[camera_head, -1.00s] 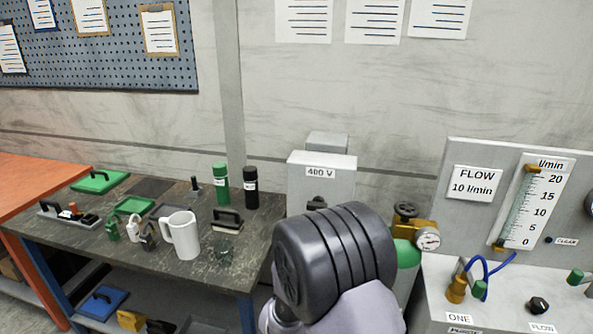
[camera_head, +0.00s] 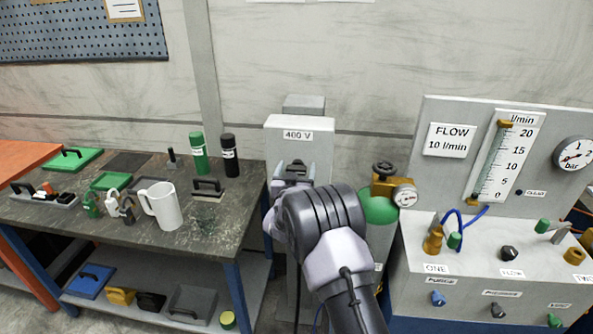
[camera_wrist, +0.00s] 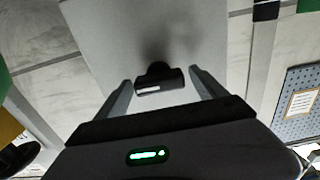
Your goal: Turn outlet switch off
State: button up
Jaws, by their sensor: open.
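The outlet is a grey box labelled 400 V (camera_head: 299,135) against the wall. Its switch is a black rotary knob (camera_wrist: 158,80) with a white mark, seen in the wrist view on the box's pale front. In the head view my gripper and arm hide the knob. My gripper (camera_head: 293,170) is in front of the box. In the wrist view its two fingers are apart, one on each side of the knob, with nothing held. I cannot tell whether either finger touches the knob.
A workbench (camera_head: 240,205) with a white mug (camera_head: 163,206), padlocks and bottles stands to the left. A green gas cylinder (camera_head: 380,209) with a brass valve and gauge (camera_head: 405,194) is close on the right. Beyond it is a flow panel (camera_head: 430,185).

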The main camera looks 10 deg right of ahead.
jog(key=c, duration=1.4)
jog(key=shift+o, duration=0.2)
jog(key=shift+n, duration=0.3)
jog(key=n+b, duration=0.1)
jog(key=n, duration=0.2)
jog(key=shift+a+n, duration=0.1)
jog(key=shift+n, duration=0.2)
jog(key=n, duration=0.4)
jog(key=shift+w+a+n, duration=0.1)
jog(key=shift+n, duration=0.2)
jog(key=n, duration=0.4)
jog(key=shift+f, duration=0.1)
jog(key=shift+f+n+p, duration=0.15)
jog(key=shift+n+p, duration=0.65)
jog(key=shift+n, duration=1.7)
